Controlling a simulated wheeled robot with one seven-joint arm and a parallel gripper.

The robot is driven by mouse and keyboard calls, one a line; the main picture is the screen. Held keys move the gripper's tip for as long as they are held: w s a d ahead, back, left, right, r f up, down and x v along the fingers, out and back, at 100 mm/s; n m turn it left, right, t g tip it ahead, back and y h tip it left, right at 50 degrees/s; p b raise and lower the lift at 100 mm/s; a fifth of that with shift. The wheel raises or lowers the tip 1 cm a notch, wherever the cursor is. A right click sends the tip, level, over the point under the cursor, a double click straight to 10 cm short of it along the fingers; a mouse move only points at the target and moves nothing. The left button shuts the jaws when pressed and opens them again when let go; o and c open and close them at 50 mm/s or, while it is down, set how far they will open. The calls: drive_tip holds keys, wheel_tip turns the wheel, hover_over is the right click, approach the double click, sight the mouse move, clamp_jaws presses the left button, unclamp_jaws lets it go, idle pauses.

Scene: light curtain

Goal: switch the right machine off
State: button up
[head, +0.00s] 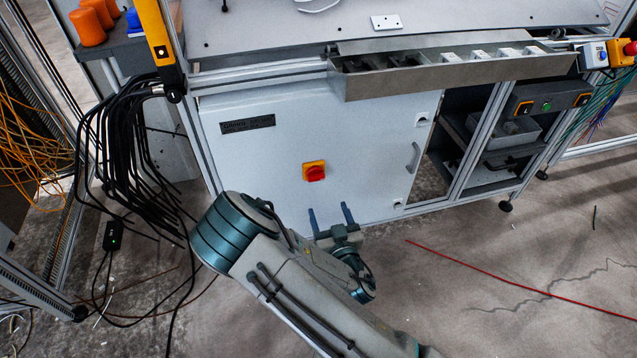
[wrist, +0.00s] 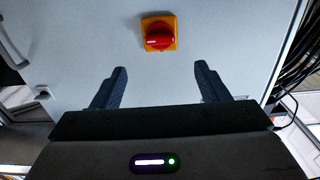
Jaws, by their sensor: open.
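A white cabinet (head: 360,140) under the workbench carries a red rotary switch (head: 316,173) on an orange-yellow square plate (head: 307,164). In the wrist view the red switch (wrist: 158,39) is at the top centre, with a pale mark at the left of its knob. My gripper (head: 330,214) is open and empty, in front of the cabinet and below the switch in the head view. In the wrist view my gripper (wrist: 163,85) has its two fingers apart, with the switch beyond and between them. The fingers do not touch the switch.
A metal tray (head: 450,75) juts out along the bench front. Black cables (head: 135,150) hang at the left of the cabinet. A red cable (head: 520,280) lies on the floor at the right. A control box with buttons (head: 547,104) is at the right.

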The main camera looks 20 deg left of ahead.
sight(317, 180)
drive_tip(key=b+x, duration=0.1)
drive_tip(key=x, duration=1.1)
drive_tip(key=shift+w, duration=0.1)
